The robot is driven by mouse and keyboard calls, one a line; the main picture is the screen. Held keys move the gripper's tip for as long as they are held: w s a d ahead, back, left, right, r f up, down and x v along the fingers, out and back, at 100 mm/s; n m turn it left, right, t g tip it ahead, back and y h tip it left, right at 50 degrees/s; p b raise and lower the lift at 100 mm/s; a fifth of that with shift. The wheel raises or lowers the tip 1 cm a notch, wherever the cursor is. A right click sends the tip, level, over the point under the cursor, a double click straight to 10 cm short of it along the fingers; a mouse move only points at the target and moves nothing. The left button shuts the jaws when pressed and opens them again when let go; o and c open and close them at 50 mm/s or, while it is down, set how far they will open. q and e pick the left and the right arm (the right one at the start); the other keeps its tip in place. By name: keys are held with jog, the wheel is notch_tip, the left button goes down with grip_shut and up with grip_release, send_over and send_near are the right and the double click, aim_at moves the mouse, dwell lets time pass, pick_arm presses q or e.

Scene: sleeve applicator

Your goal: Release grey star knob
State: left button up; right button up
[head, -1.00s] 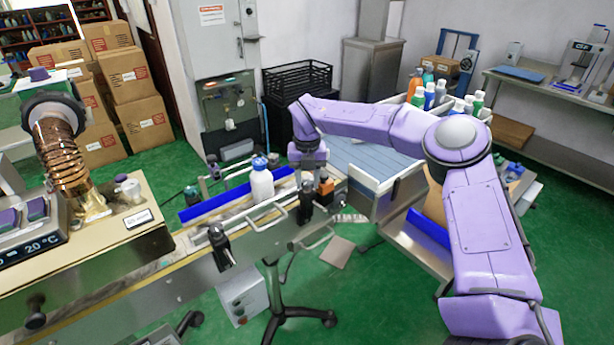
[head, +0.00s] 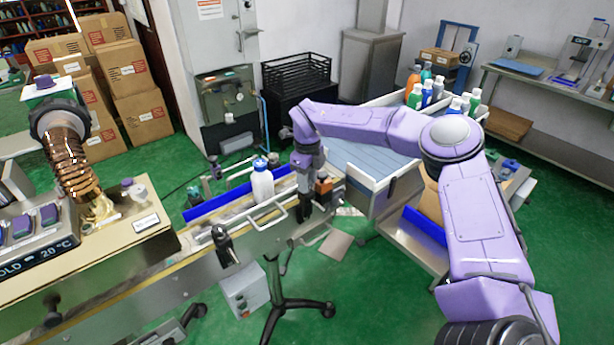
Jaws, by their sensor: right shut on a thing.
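My right gripper (head: 305,203) reaches down at the near rail of the conveyor (head: 205,240), just right of the white bottle (head: 262,184). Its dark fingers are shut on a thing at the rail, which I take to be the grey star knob. The knob is hidden by the fingers and too small to make out. The white bottle has a blue cap and stands upright on the belt, apart from the gripper. My left gripper is not in view.
A small orange-brown block (head: 324,185) sits right beside the gripper. A dark clamp (head: 222,240) stands on the near rail to the left. A blue guide strip (head: 225,200) runs behind the bottle.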

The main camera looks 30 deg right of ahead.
jog(key=shift+w+d+r+n+p, duration=0.1)
jog(key=shift+n+p, duration=0.45)
jog(key=shift+n, duration=1.25)
jog(key=o, duration=1)
jog(key=shift+o, duration=0.2)
notch_tip(320, 180, up, 10)
jog(key=b, duration=0.2)
jog(key=shift+r, duration=0.2)
jog(key=shift+d, duration=0.1)
